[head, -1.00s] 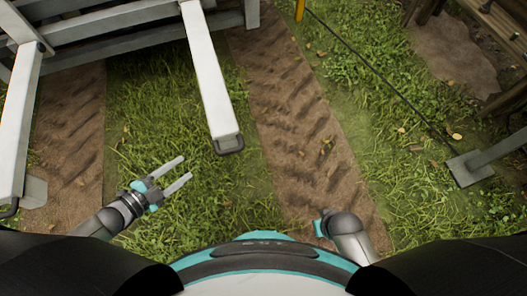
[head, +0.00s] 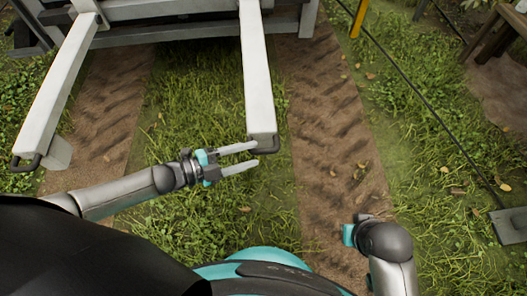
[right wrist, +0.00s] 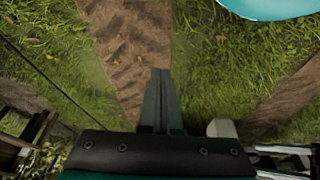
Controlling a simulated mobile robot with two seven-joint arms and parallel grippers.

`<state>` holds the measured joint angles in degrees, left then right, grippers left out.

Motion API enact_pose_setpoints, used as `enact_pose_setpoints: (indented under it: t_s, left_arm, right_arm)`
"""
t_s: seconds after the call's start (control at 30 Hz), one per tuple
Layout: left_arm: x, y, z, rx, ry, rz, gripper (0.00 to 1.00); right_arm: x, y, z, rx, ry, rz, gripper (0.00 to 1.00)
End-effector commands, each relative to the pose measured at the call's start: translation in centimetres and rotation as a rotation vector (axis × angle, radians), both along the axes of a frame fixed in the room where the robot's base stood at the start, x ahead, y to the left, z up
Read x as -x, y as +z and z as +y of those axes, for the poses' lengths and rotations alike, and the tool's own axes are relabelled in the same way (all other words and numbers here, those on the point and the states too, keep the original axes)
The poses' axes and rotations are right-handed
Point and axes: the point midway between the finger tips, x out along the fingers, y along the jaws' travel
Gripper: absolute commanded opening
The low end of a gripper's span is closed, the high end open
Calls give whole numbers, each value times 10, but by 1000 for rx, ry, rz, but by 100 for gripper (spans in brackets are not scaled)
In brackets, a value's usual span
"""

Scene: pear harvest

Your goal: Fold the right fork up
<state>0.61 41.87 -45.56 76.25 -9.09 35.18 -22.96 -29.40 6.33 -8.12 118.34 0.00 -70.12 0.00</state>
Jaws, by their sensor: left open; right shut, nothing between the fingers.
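The right fork (head: 258,80) is a long white beam that reaches down from the grey frame, lowered toward the ground. A dark loop handle (head: 264,149) is on its near end. My left gripper (head: 256,154) is open and points right. In the head view its fingertips are at the left side of the handle, one above the other; I cannot tell whether they touch it. The left fork (head: 60,85) is also lowered. My right gripper (right wrist: 160,72) is shut and empty in the right wrist view, over the ground. Its fingers are hidden in the head view.
The grey frame (head: 190,38) stands at the top left. A yellow post (head: 358,18) and a dark cable (head: 425,100) are on the right, with a grey foot plate (head: 511,225) at the right edge. Grass and brown dirt tracks (head: 325,110) are otherwise open.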

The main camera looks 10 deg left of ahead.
Motion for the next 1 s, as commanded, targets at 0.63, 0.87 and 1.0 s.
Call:
enact_pose_setpoints:
  t_s: [0.63,0.87,1.0]
  left_arm:
    - [-28,-10,-37,-1,1,2,52]
    - [-28,-10,-37,0,1,1,40]
    - [-28,-10,-37,-1,1,0,24]
  right_arm:
    - [-5,33,0,-6,-2,-47,0]
    - [-5,33,0,-6,-2,-47,0]
    - [-5,33,0,-6,-2,-47,0]
